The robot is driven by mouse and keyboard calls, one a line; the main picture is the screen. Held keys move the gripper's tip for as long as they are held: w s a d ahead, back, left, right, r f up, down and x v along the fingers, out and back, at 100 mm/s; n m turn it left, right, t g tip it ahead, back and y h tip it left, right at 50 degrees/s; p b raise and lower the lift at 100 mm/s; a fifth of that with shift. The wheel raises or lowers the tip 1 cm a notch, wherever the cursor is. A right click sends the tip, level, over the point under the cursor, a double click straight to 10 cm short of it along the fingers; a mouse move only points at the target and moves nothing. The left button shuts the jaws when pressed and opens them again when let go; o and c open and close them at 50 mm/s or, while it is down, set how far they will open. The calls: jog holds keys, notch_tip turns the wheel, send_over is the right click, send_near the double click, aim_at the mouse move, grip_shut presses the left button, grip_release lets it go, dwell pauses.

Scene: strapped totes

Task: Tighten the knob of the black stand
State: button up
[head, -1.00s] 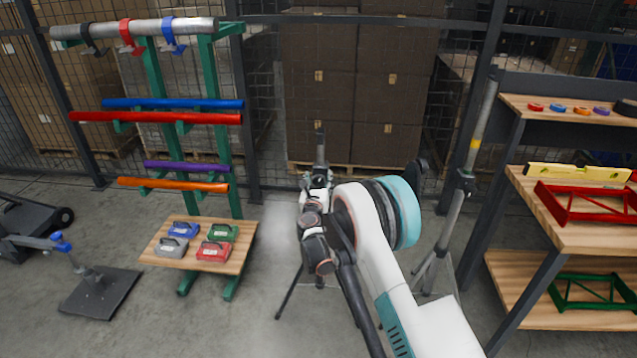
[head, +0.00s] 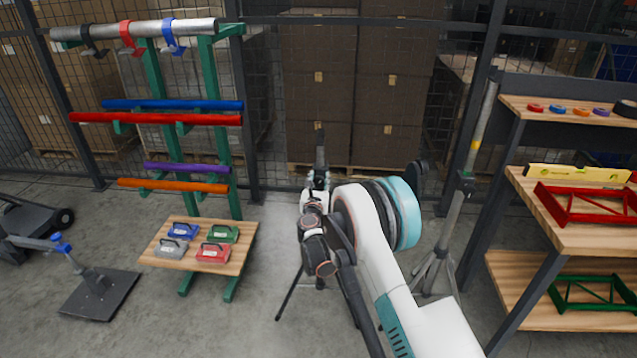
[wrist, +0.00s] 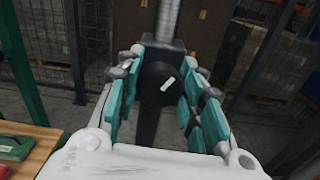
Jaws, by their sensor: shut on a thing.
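The black stand (head: 321,150) stands upright in the middle of the head view, with a tripod leg (head: 289,293) showing low on the left. My arm hides much of it. Its round black knob (wrist: 156,84) with a white mark faces me in the wrist view. The stand's grey pole (wrist: 167,20) rises behind the knob. My gripper (wrist: 157,92) is shut on the knob, with teal finger pads on its left and right sides. In the head view my gripper (head: 317,182) is small and partly hidden at the stand.
A second, grey stand (head: 452,225) stands close to the right. A wooden shelf (head: 545,205) with frames and a level is further right. A green rack with pipes and a low wooden board (head: 180,262) with weights is on the left.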

jog(key=m, duration=0.4)
jog(key=shift+m, duration=0.3)
jog(key=m, duration=0.3)
jog(key=shift+d+f+m, duration=0.1)
jog(key=shift+m, duration=0.2)
jog(key=m, duration=0.7)
jog(key=shift+d+f, duration=0.1)
jog(key=m, duration=0.6)
jog(key=shift+f+m, duration=0.15)
jog(key=shift+m, duration=0.15)
jog(key=m, duration=0.7)
jog(key=shift+f, duration=0.1)
jog(key=o, duration=1.1)
